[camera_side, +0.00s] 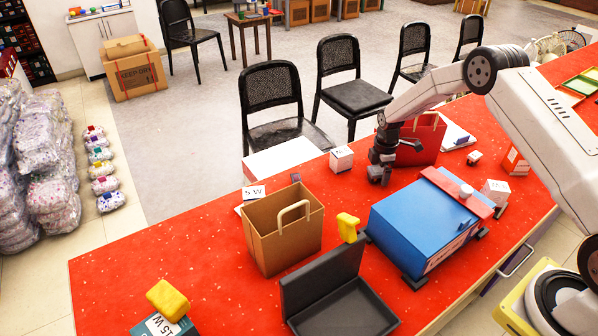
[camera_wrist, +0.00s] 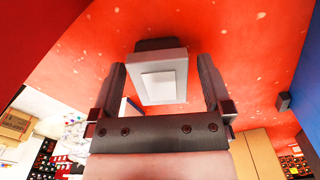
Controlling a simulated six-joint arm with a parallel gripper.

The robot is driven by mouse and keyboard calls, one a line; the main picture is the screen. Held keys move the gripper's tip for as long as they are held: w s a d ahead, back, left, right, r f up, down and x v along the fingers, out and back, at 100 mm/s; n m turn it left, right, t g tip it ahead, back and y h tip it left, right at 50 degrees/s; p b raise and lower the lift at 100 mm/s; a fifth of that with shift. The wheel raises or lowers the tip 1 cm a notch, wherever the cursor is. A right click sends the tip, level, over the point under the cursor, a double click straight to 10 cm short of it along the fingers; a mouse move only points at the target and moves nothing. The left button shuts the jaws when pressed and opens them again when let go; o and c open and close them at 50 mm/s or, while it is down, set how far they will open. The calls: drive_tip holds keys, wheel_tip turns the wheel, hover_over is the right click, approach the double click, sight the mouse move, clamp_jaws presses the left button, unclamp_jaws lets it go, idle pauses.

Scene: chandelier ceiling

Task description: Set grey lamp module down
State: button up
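The grey lamp module (camera_wrist: 158,82), a pale block with a lighter square panel and a dark part at its far end, is between the fingers of my gripper (camera_wrist: 160,75) in the wrist view. The fingers stand apart, one on each side of it, with a visible gap at least on the right. In the side view my gripper (camera_side: 380,176) points down, low over the red table (camera_side: 190,262), beside a small white box (camera_side: 341,159). The module cannot be made out clearly there. I cannot tell whether it touches the table.
A red bag (camera_side: 424,140) stands close behind my gripper. A blue case (camera_side: 415,222) lies in front, with a brown paper bag (camera_side: 284,232) to its left. An open black box (camera_side: 343,303) is nearer the camera. Black chairs (camera_side: 270,88) line the far table edge.

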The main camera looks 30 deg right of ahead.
sight(380, 171)
wheel_tip(380, 171, up, 12)
drive_tip(key=shift+r, duration=0.15)
idle(0.8)
idle(0.5)
drive_tip(key=s+a+r+m+t, duration=0.1)
drive_tip(key=s+a+m, duration=0.3)
drive_tip(key=s, duration=0.4)
drive_tip(key=s+a+r+m, duration=0.2)
drive_tip(key=s+a+m, duration=0.3)
drive_tip(key=s, duration=0.3)
drive_tip(key=s+a+r+m+t, duration=0.1)
drive_tip(key=s+a+m, duration=0.3)
drive_tip(key=s, duration=0.4)
drive_tip(key=shift+s+a+r+m+t, duration=0.3)
drive_tip(key=shift+s+a+r, duration=0.05)
drive_tip(key=shift+a+r, duration=0.4)
